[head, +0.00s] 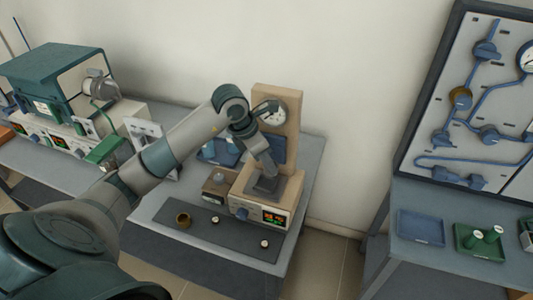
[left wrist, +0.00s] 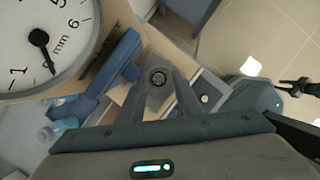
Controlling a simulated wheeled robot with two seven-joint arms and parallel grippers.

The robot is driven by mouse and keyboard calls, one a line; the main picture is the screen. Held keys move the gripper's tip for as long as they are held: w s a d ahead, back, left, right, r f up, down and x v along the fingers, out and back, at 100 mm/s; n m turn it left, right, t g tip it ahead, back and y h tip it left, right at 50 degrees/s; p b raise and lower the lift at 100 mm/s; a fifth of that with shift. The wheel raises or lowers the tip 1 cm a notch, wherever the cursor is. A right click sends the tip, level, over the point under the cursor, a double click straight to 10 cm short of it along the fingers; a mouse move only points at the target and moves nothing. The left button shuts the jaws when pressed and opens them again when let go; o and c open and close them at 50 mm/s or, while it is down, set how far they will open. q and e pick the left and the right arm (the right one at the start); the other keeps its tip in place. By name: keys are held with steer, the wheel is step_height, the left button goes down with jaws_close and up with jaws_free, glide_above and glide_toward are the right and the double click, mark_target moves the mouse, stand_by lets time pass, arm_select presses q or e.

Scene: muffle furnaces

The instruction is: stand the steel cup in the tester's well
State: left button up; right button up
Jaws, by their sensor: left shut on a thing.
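The tester (head: 275,128) is a beige stand with a dial at its top and a lit red and green display on its base. My left gripper (head: 265,188) points down over the tester's base. In the left wrist view its fingers (left wrist: 159,82) are shut on a small round grey thing with a dark centre, which looks like the steel cup (left wrist: 157,76). The cup cannot be made out in the head view. The gripper hides the well, so I cannot tell whether the cup is above it or in it.
The dial (left wrist: 45,40) is close beside the gripper in the left wrist view. A brass-coloured cup (head: 183,220) and two small pale pieces stand on the dark mat (head: 225,234) before the tester. A blue tray (head: 420,228) and a green tray (head: 467,246) lie on the right bench.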

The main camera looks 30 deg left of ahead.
arm_select(q)
steer(key=shift+w+a+n, duration=0.2)
steer(key=shift+a+n, duration=0.5)
steer(key=shift+a, duration=0.35)
arm_select(e)
steer(key=shift+w+a, duration=0.1)
arm_select(q)
steer(key=shift+f, duration=0.15)
arm_select(e)
steer(key=shift+f, duration=0.1)
